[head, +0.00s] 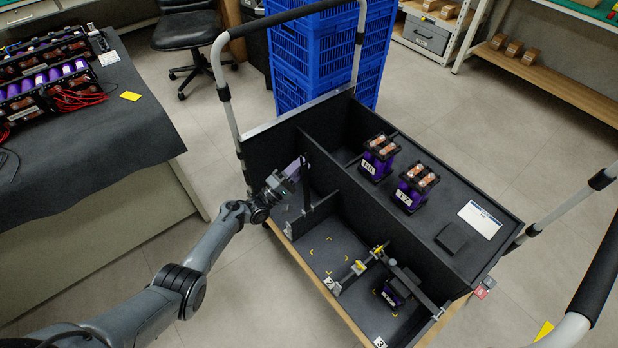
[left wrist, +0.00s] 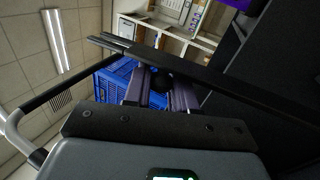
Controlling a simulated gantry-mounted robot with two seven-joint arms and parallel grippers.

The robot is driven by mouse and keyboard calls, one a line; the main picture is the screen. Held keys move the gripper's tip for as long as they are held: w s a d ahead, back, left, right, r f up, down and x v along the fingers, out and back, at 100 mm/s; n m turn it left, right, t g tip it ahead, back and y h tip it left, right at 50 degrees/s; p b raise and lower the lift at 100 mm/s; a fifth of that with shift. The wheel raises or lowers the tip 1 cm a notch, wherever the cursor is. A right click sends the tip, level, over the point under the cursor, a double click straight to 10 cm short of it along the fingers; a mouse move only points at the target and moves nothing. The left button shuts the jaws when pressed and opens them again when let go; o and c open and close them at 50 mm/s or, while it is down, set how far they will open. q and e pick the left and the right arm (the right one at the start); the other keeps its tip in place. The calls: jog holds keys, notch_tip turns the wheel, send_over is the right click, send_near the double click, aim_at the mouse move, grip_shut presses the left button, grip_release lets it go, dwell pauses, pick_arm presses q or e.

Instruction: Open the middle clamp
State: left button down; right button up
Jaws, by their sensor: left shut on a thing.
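My left gripper (head: 296,168) is over the left part of the cart. In the left wrist view its two purple-grey fingers (left wrist: 158,92) are shut on a dark round knob (left wrist: 162,78) beside a long dark clamp bar (left wrist: 215,82). In the head view this clamp bar (head: 306,195) stands raised near the bay with yellow corner marks (head: 330,256), which looks empty. Its hinge cannot be made out. Another dark clamp bar (head: 411,284) lies low over a purple module (head: 394,293) in the bay by label 3 (head: 380,342). My right gripper is not in view.
Two purple modules (head: 379,158) (head: 416,188) stand on the cart's rear shelf (head: 450,185), with a white card (head: 481,219) at right. Blue crates (head: 325,55) and the cart's tubular handle (head: 221,75) rise behind.

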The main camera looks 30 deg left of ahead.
pick_arm(q)
jog(key=shift+w+a+f+n+y+b, duration=0.15)
jog(key=shift+w+a+n+y, duration=0.15)
jog(key=shift+a+n, duration=0.25)
jog(key=shift+w+a+f+n+y+b, duration=0.15)
jog(key=shift+a+n+y, duration=0.2)
jog(key=shift+a, duration=0.25)
jog(key=c, duration=1)
grip_release()
jog(key=shift+s, duration=0.1)
jog(key=p+v, duration=0.2)
jog(key=v, duration=0.8)
jog(key=shift+s+f+p, duration=0.25)
jog(key=shift+p, duration=0.05)
jog(key=shift+a, duration=0.1)
